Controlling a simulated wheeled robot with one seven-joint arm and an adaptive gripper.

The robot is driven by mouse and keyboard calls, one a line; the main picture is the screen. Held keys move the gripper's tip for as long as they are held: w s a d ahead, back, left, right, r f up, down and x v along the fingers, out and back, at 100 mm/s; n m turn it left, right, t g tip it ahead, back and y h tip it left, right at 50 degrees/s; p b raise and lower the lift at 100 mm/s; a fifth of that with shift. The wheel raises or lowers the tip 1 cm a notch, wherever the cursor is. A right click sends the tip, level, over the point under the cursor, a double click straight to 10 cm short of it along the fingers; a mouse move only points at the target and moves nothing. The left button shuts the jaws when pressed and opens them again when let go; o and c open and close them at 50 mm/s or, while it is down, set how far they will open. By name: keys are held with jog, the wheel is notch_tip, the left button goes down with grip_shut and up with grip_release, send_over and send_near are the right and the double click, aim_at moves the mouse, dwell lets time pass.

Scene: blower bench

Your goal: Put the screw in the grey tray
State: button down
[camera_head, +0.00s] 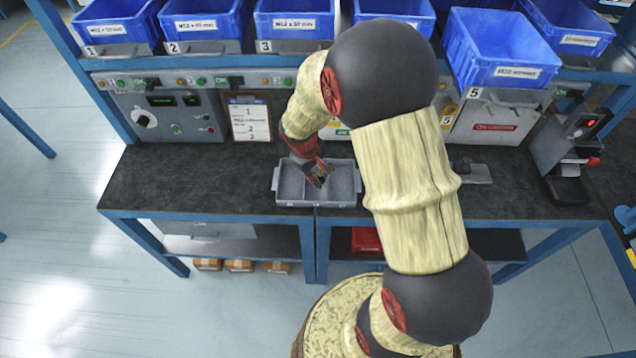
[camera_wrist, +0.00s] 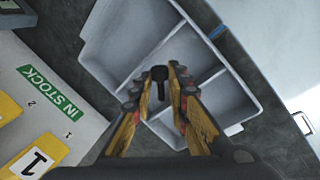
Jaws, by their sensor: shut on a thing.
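My gripper (camera_wrist: 166,98) is shut on a dark screw (camera_wrist: 159,76), which stands between the fingertips with its head showing in the wrist view. The grey tray (camera_wrist: 110,45) lies under the gripper, with several compartments divided by thin walls. In the head view the grey tray (camera_head: 290,199) sits on the dark bench top near its front edge, and my gripper (camera_head: 319,175) is over it. The screw is too small to make out in the head view. I cannot tell how far the screw is above the tray floor.
A clipboard (camera_head: 249,119) and a control panel (camera_head: 163,117) stand behind the tray. Several blue bins (camera_head: 490,50) line the shelf above. A black device (camera_head: 568,185) stands at the right. The bench left of the tray (camera_head: 190,178) is clear.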

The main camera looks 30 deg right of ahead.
aim_at(318, 190)
jog(key=b+x, duration=0.1)
jog(key=x, duration=0.1)
jog(key=b+x, duration=0.1)
jog(key=shift+w+a+f, duration=0.15)
jog(key=shift+a+f, duration=0.15)
jog(key=shift+f, duration=0.2)
jog(key=shift+s+a+f+b, duration=0.15)
jog(key=shift+s+f+b, duration=0.2)
jog(key=shift+f, duration=0.3)
jog(key=c, duration=2)
grip_release()
jog(key=shift+f, duration=0.1)
jog(key=shift+o, duration=1.4)
jog(key=shift+w+f, duration=0.1)
jog(key=shift+w, duration=0.05)
